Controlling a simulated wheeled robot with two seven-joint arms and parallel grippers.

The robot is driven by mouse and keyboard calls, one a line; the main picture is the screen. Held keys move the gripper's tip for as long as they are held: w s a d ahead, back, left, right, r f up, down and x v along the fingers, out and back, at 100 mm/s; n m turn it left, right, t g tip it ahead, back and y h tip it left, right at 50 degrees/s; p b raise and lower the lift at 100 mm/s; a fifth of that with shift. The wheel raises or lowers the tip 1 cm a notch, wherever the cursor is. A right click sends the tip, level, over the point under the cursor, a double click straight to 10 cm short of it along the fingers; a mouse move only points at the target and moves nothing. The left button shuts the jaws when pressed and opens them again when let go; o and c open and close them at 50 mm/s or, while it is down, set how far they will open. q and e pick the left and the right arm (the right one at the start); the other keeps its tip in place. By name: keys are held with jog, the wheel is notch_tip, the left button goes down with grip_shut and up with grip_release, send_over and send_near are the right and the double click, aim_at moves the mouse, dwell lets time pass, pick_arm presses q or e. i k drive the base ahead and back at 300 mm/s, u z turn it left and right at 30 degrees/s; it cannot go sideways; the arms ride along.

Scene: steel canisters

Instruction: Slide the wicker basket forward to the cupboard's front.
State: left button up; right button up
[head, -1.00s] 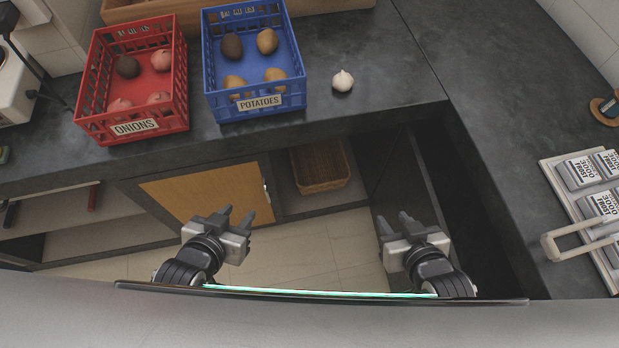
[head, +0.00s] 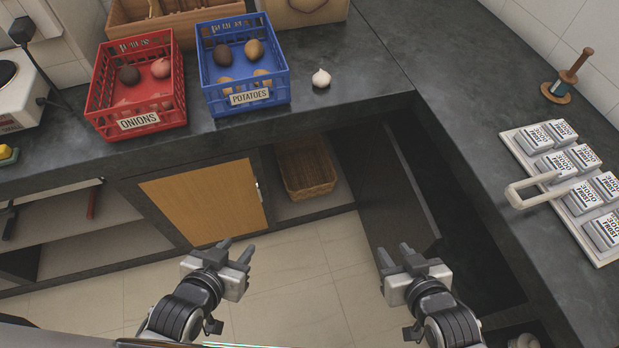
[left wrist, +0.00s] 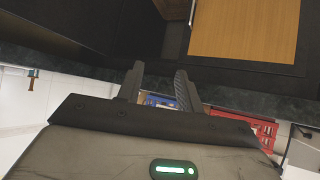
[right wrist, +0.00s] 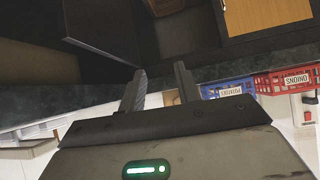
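The wicker basket (head: 308,176) is brown and sits inside the open cupboard bay (head: 293,207) under the counter, right of a wooden door (head: 204,200). Its upper back part is shaded by the counter. My left gripper (head: 236,252) is open and empty, in front of and below the wooden door, apart from the basket. My right gripper (head: 393,257) is open and empty, to the right of and nearer than the basket. In the left wrist view the fingers (left wrist: 159,82) stand apart with nothing between them. In the right wrist view the fingers (right wrist: 160,82) are also apart and empty.
On the counter stand a red onion crate (head: 137,88), a blue potato crate (head: 243,70) and a garlic bulb (head: 321,78). A dark partition (head: 372,185) stands right of the bay. The tiled floor (head: 285,290) is clear.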

aim_at(297, 181)
jog(key=z, duration=0.3)
jog(key=i, duration=0.7)
jog(key=u, duration=1.9)
